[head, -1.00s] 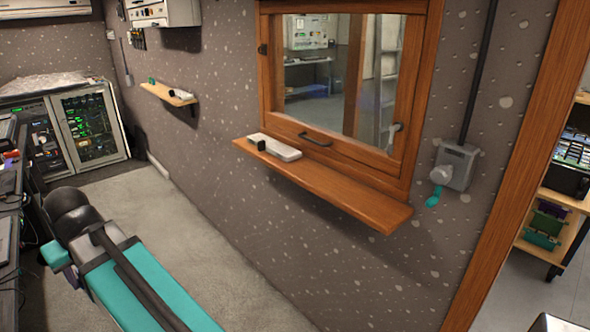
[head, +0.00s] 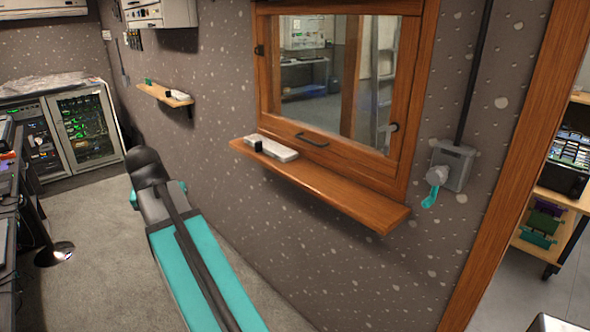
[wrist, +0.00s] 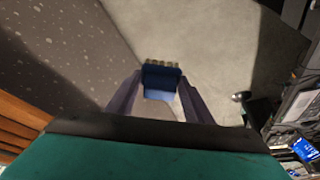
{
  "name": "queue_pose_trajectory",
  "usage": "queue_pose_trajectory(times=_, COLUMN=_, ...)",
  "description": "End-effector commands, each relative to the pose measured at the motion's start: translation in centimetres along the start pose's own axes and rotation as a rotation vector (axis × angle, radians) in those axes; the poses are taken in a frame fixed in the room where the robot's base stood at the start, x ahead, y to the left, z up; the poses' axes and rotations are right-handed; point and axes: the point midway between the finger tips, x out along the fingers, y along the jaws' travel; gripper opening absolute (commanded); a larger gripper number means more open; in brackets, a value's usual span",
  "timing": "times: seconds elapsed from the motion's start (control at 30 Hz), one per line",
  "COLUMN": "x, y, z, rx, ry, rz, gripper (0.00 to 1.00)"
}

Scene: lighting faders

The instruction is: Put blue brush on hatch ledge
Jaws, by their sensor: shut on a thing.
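The blue brush (wrist: 160,79) is between the fingers of my gripper (wrist: 160,92) in the wrist view, with a row of pale bristle tufts at its far end. The gripper is shut on it, above the grey floor. The hatch ledge (head: 335,193) is the long wooden shelf under the window in the head view. Brown wood, probably part of the ledge or hatch, shows at the left edge of the wrist view (wrist: 18,122). In the head view my arm is left of the ledge; the gripper and brush do not show there.
A white block (head: 278,150) and a small black item (head: 257,143) lie on the ledge's left end; its middle and right are bare. A smaller wall shelf (head: 160,94) holds small items farther back. A grey wall box (head: 452,165) hangs to the right. Desks line the left.

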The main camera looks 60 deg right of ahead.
Motion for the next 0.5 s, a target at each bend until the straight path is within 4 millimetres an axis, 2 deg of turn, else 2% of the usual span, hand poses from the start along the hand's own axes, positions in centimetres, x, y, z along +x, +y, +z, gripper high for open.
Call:
queue_pose_trajectory(times=0.03, x=0.1, y=1.9, z=-1.1, rx=0.059, ry=0.001, rz=0.026, gripper=0.28)
queue_pose_trajectory(times=0.2, x=0.3, y=7.6, z=-3.6, rx=0.251, ry=0.001, rz=0.105, gripper=0.29)
queue_pose_trajectory(times=0.5, x=-0.1, y=18.1, z=-6.7, rx=0.586, ry=0.0, rz=0.245, gripper=0.29)
